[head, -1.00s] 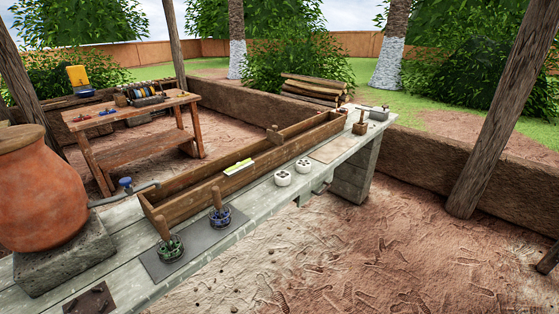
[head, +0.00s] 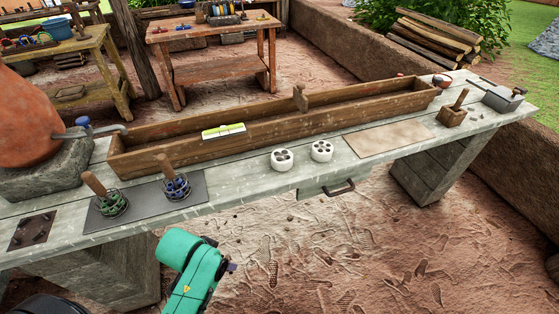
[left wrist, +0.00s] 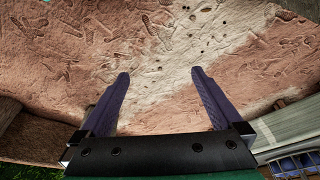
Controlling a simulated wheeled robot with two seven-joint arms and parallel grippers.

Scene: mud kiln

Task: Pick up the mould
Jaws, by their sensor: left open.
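I cannot tell for sure which thing is the mould. A small wooden block with an upright handle (head: 453,113) stands at the right end of the long grey workbench. A grey metal box (head: 502,98) sits beyond it at the far right corner. Two white round pieces with holes (head: 282,159) (head: 321,150) stand at the bench's middle front. My left gripper, on the green arm, shows at the lower middle of the head view (head: 230,267), in front of the bench. In the left wrist view (left wrist: 160,75) its fingers are apart with only ground between them. My right gripper is out of view.
The bench (head: 240,195) carries a long wooden trough (head: 160,158) with a yellow-green level (head: 223,131). Two handled tools (head: 115,204) (head: 175,187) stand on a dark mat (head: 143,212) at left. A flat tan board (head: 389,139) lies right of centre. Open footprinted ground lies in front.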

